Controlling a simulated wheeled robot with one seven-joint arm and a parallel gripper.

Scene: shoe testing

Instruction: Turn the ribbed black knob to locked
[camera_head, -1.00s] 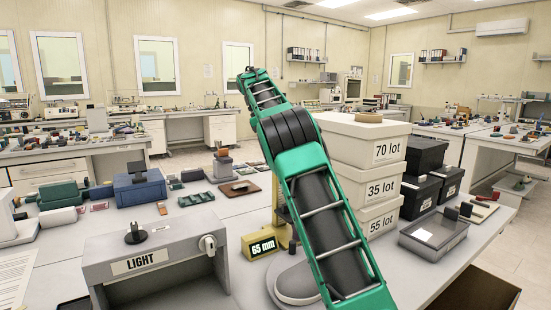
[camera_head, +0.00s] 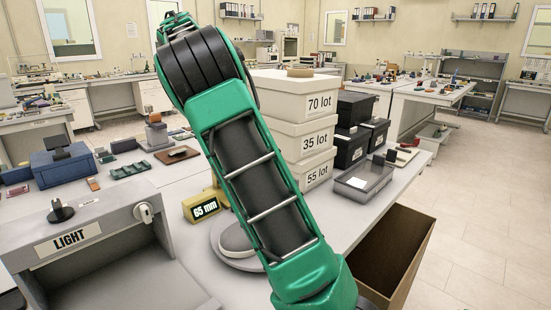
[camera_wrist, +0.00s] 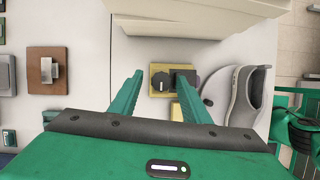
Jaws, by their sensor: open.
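A round black knob (camera_wrist: 161,83) with a pale line on it sits on the yellow gauge (camera_wrist: 156,70) in the wrist view. Whether it is ribbed is too small to tell. A square black part (camera_wrist: 183,76) stands beside it on the right. My gripper (camera_wrist: 159,76) is open and empty, its green fingers to the left and right of the knob in the picture, with no clear contact. In the head view the gauge (camera_head: 206,209) reads "65 mm"; its upper part, the knob and my gripper are hidden behind my green arm.
A grey shoe (camera_wrist: 244,96) on a round base is right of the gauge. White lot boxes (camera_head: 305,141) are stacked behind. The LIGHT box (camera_head: 95,226) stands left, with another black knob (camera_head: 60,212) on top. An open brown bin (camera_head: 395,255) is at the right.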

